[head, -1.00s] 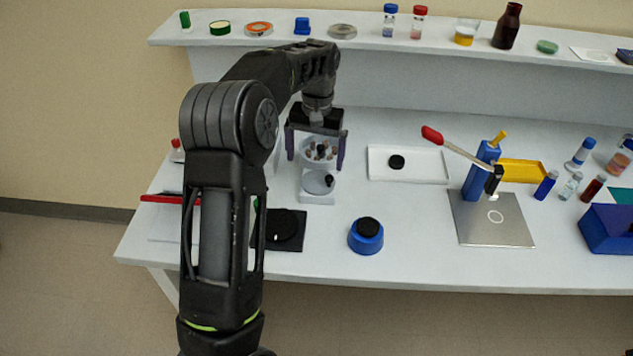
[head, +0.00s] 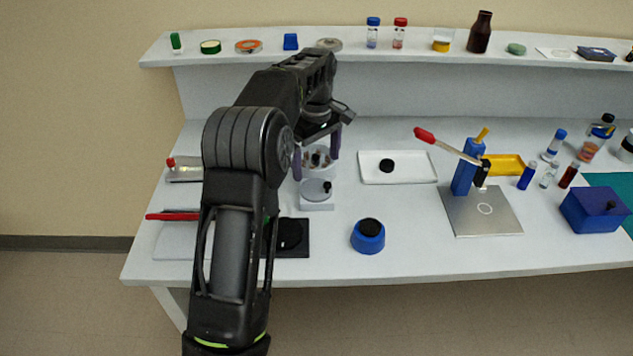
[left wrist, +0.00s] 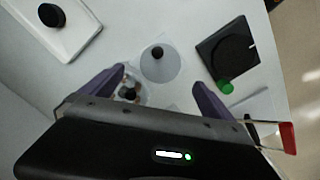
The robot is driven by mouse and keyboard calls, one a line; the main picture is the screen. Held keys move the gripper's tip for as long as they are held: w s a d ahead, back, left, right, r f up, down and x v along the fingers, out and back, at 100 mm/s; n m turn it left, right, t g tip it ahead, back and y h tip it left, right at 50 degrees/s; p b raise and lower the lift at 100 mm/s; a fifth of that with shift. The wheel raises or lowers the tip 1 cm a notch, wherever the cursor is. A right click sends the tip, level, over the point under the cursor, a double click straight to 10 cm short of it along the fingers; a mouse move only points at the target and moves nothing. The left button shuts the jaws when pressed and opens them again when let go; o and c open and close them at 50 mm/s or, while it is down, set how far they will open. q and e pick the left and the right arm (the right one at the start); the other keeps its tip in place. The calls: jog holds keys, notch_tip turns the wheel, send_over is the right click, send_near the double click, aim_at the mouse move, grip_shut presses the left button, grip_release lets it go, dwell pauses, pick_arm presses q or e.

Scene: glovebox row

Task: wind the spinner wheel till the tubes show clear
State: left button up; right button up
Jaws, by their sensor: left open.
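The spinner is a small white device with a round head of brownish tubes (head: 318,160) at its back and a pale grey crank wheel (head: 313,192) in front. A black knob (head: 327,186) stands near the wheel's right edge. In the left wrist view the wheel (left wrist: 160,68) and its knob (left wrist: 157,52) show plainly, and the tubes (left wrist: 130,92) are partly hidden by the gripper. My left gripper (head: 317,165) is open and empty above the tube head, its purple fingers on either side; it is apart from the knob. The tubes' clarity is too small to tell.
A black square pad (head: 288,240) and a blue pot with black top (head: 367,238) stand in front of the spinner. A white tray (head: 420,170) lies to its right, beyond it a red-handled press (head: 466,172). A shelf (head: 370,62) runs behind.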

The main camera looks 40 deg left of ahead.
aim_at(316, 188)
pick_arm(q)
notch_tip(316, 188, down, 7)
jog(key=shift+f+p, duration=0.2)
jog(key=shift+p, duration=0.3)
jog(key=shift+c, duration=0.5)
jog(key=c, duration=1.3)
jog(key=shift+o, duration=0.2)
jog(key=shift+m, duration=0.4)
jog(key=m, duration=0.5)
jog(key=shift+b, duration=0.35)
jog(key=m, duration=0.6)
jog(key=shift+r, duration=0.1)
jog(key=shift+m, duration=0.3)
